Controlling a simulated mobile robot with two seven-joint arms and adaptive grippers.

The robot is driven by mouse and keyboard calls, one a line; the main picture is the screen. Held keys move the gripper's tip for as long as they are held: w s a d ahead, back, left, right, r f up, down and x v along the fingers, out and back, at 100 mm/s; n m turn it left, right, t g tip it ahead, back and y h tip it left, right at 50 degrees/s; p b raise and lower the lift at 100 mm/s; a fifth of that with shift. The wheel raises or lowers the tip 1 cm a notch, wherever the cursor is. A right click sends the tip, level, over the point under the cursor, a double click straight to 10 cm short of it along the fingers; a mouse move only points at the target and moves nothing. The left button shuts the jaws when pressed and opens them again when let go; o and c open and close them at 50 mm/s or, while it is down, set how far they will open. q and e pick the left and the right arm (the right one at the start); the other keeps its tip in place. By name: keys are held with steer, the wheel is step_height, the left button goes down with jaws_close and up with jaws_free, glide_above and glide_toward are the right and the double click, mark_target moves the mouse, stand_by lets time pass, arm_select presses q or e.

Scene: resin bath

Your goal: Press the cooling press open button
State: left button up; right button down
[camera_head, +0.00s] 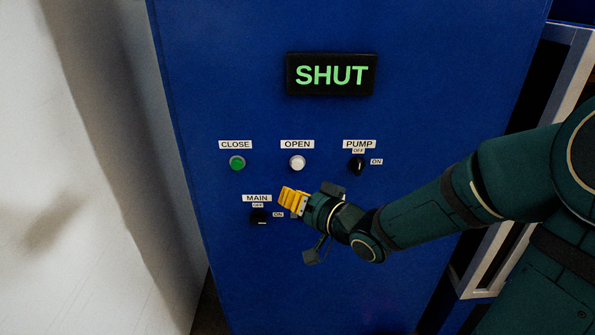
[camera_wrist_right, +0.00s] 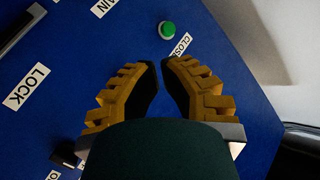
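The white OPEN button (camera_head: 297,163) is on the blue panel (camera_head: 240,110) in the head view, below its OPEN label. My right gripper (camera_head: 284,193), with yellow fingers, is just below it in the picture and in front of the panel. In the right wrist view its fingertips (camera_wrist_right: 160,63) are close together with a narrow empty gap; I cannot tell whether they are fully shut. The OPEN button does not show in the wrist view. Whether the fingers touch the panel is unclear. The display (camera_head: 332,75) reads SHUT. My left gripper is not in view.
The green CLOSE button (camera_head: 237,163) is left of the OPEN button and also shows in the wrist view (camera_wrist_right: 167,30). The PUMP switch (camera_head: 357,166) is to the right. The MAIN switch (camera_head: 260,217) is left of my gripper. A LOCK label (camera_wrist_right: 26,86) shows in the wrist view.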

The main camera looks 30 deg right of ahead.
mark_target(297, 164)
stand_by(0.3)
steer(key=w+d+p, duration=0.1)
steer(key=w+d, duration=0.3)
steer(key=w, duration=0.3)
steer(key=shift+w+d, duration=0.25)
steer(key=shift+d, duration=0.05)
steer(key=shift+w+d, duration=0.1)
steer(key=shift+w, duration=0.05)
stand_by(1.4)
steer(key=shift+w+d, duration=0.15)
steer(key=shift+w, duration=0.1)
